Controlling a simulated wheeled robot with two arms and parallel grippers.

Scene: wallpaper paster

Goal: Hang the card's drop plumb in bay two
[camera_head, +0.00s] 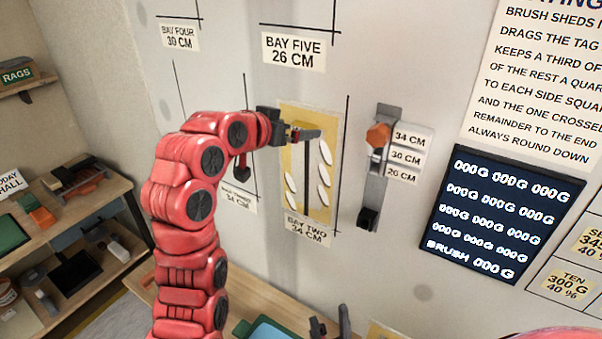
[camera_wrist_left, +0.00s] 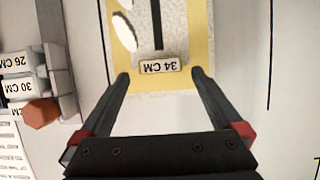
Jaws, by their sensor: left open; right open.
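A yellow-edged drop (camera_head: 292,205) with a grey middle, a dark central stripe and white leaf shapes lies upright against the wall above the bay two label (camera_head: 308,231), which reads 34 CM. In the left wrist view the drop (camera_wrist_left: 203,30) appears upside down, with a 34 CM tag (camera_wrist_left: 160,66) near its top end. My left gripper (camera_head: 305,135) is open at the drop's top; its fingers (camera_wrist_left: 160,85) stand on either side of the upper edge. I cannot tell whether they touch it. My right gripper (camera_head: 331,325) is open and low, at the bottom edge of the head view.
A grey rail (camera_head: 378,180) with an orange knob (camera_head: 378,135) and 34, 30 and 26 CM tags is right of bay two. A dark figures board (camera_head: 500,215) hangs further right. The bay five label (camera_head: 293,52) is above. Shelves (camera_head: 85,205) stand left; a bench (camera_head: 255,300) is below.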

